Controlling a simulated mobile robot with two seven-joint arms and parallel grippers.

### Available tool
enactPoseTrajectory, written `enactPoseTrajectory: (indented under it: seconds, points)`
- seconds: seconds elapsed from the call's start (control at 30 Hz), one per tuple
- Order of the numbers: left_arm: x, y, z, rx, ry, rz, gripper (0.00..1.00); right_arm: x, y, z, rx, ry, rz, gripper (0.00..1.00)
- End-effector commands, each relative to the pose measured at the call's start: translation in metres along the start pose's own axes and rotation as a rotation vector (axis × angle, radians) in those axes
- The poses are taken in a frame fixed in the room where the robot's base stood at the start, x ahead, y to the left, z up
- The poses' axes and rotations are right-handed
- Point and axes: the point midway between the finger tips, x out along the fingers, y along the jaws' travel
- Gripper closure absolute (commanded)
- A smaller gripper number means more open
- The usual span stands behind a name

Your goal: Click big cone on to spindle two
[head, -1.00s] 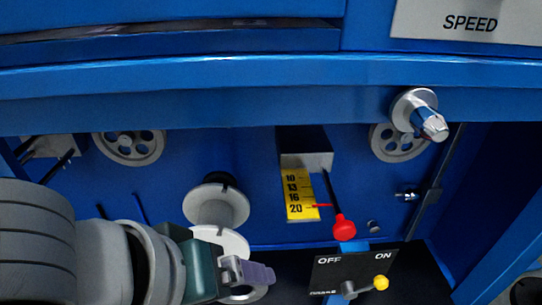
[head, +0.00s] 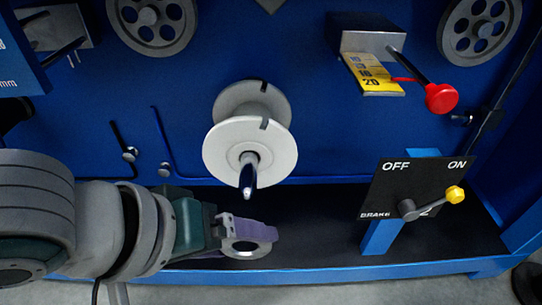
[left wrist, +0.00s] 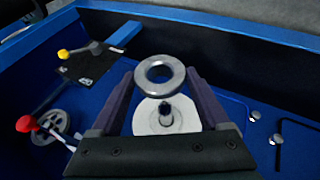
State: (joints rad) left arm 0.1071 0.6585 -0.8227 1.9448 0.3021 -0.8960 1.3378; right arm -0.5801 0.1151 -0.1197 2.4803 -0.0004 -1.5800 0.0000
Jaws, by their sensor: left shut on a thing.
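A grey metal ring-shaped piece, likely the big cone (head: 240,250), is in the jaws of my left gripper (head: 248,232) at the lower middle of the head view. In the left wrist view the piece (left wrist: 160,88) sits between the two purple fingers, its hole showing. A spindle (head: 248,181) sticks out toward me from the blue back wall, carrying a white flanged spool (head: 218,155). The spindle tip is just above the held piece in the head view and apart from it. In the left wrist view the spindle (left wrist: 166,114) shows beyond the ring.
A black OFF/ON brake panel (head: 385,190) with a yellow-knobbed lever (head: 455,194) stands at the right. A red-knobbed lever (head: 441,98) projects near a yellow scale (head: 373,78). Grey wheels (head: 153,22) are on the back wall. A blue front rail (head: 330,268) runs below.

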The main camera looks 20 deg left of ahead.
Motion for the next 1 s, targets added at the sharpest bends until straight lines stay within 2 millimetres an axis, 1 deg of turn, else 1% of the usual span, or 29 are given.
enactPoseTrajectory:
  seconds: [0.03,0.33,0.4,0.6,0.8,1.0]
  points:
    - [0.006,-0.002,-0.005,0.002,0.005,0.001,0.85,0.009,0.0,0.003,-0.001,0.0,0.001,0.2]
    - [0.018,-0.002,-0.035,0.002,0.004,0.0,0.85,0.034,0.001,0.011,-0.007,-0.001,0.006,0.2]
    - [0.018,0.0,-0.043,0.0,0.002,-0.001,0.85,0.03,0.001,0.01,-0.008,-0.003,0.006,0.2]
    - [0.023,0.0,-0.056,-0.001,0.001,-0.001,0.85,0.03,0.001,0.01,-0.008,-0.002,0.006,0.2]
    - [0.025,0.0,-0.061,0.0,0.0,0.0,0.85,0.03,0.001,0.01,-0.008,-0.002,0.006,0.2]
    - [0.025,0.0,-0.061,0.0,0.0,0.0,0.85,0.03,0.0,0.01,-0.006,-0.001,0.004,0.2]
